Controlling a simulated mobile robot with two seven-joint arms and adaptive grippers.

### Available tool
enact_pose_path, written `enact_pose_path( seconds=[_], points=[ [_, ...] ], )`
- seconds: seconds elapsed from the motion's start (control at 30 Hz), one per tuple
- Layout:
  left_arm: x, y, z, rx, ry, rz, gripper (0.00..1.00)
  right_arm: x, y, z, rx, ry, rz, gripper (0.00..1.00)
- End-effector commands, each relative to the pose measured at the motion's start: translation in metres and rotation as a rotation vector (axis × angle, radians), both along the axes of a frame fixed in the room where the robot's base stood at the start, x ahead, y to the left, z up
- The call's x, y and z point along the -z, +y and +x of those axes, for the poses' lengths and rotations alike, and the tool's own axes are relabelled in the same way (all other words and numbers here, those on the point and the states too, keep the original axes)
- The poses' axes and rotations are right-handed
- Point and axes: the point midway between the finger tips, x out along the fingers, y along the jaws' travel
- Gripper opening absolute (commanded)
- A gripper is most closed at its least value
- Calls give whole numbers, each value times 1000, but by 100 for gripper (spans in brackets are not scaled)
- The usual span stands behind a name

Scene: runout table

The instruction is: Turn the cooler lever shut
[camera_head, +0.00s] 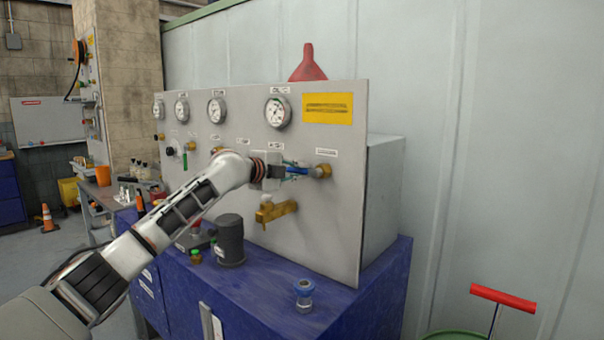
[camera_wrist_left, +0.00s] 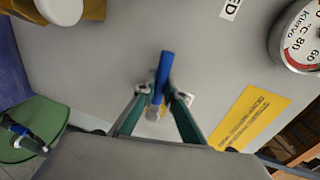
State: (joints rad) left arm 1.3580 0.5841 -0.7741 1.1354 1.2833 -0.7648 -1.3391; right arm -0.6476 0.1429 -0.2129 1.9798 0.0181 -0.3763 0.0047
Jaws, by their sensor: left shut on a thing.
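The cooler lever (camera_head: 297,170) is a blue handle on a brass valve (camera_head: 323,171) at the right of the grey panel (camera_head: 345,220). My left gripper (camera_head: 278,170) reaches it from the left in the head view. In the left wrist view the blue lever (camera_wrist_left: 164,72) stands between the green-sided fingers of my left gripper (camera_wrist_left: 160,95), which is shut on it. The fingers hide part of the lever in the head view. The valve behind it is mostly hidden in the wrist view. My right gripper is not in view.
A brass tap (camera_head: 277,211) sticks out just below my left gripper. Gauges, one of them a round dial (camera_head: 278,112), sit above it. A red funnel (camera_head: 308,66) tops the panel.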

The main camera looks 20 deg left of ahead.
Motion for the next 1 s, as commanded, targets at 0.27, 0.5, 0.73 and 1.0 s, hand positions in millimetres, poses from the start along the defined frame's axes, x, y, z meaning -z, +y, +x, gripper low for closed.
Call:
enact_pose_path(
  seconds=[0.27, 0.5, 0.73, 1.0],
  points=[
    [-4, -1, 0, 1, -22, 58, 0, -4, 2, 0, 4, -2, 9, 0],
    [-4, -1, 0, 1, -25, 67, 0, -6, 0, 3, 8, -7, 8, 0],
    [-4, -1, 0, 1, -25, 68, 18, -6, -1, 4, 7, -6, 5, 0],
    [-4, -1, 0, 1, -24, 65, 28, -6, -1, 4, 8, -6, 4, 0]
  ],
)
